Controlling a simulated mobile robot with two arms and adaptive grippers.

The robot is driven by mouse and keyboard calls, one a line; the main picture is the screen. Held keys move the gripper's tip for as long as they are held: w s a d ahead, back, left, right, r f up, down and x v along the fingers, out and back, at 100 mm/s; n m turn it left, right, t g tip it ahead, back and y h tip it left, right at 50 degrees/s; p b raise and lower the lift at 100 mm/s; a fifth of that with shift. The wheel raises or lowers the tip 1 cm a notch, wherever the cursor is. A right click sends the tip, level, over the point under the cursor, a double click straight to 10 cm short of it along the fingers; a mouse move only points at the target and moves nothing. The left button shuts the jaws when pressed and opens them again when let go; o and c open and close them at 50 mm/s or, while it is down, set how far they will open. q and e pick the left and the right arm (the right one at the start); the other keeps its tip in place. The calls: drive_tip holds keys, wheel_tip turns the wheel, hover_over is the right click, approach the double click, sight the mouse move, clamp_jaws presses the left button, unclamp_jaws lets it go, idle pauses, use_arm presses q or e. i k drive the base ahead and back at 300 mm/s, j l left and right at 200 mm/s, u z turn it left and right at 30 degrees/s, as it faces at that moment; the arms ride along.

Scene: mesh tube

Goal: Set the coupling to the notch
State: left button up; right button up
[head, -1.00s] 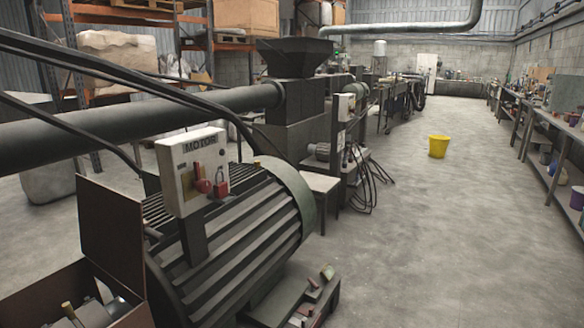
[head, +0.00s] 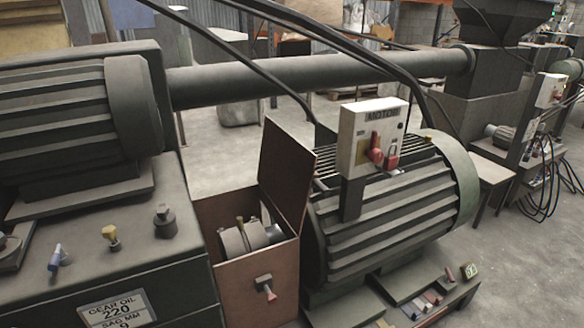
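The coupling (head: 243,240) is a grey, round metal part with a brass-coloured pin or lever on top. It sits inside an open reddish-brown guard box (head: 262,283) between two machines. The guard's lid (head: 287,178) stands raised on the right side of the box. A small red-handled latch (head: 266,288) is on the box front. The notch cannot be made out at this size. The large ribbed motor (head: 390,215) stands to the right, with a box marked MOTOR (head: 371,140) carrying a red handle and a red padlock-like piece. Neither gripper is in view.
Thick cables and a long pipe (head: 320,78) cross behind. Small coloured blocks (head: 428,300) lie on the motor's base. Floor is clear at lower right.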

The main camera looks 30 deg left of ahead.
sight(235, 242)
drive_tip(key=i+l+u, duration=0.1)
drive_tip(key=u, duration=0.4)
drive_tip(key=l+u, duration=0.1)
drive_tip(key=u, duration=0.4)
drive_tip(key=i+l+u, duration=0.1)
drive_tip(key=u, duration=0.4)
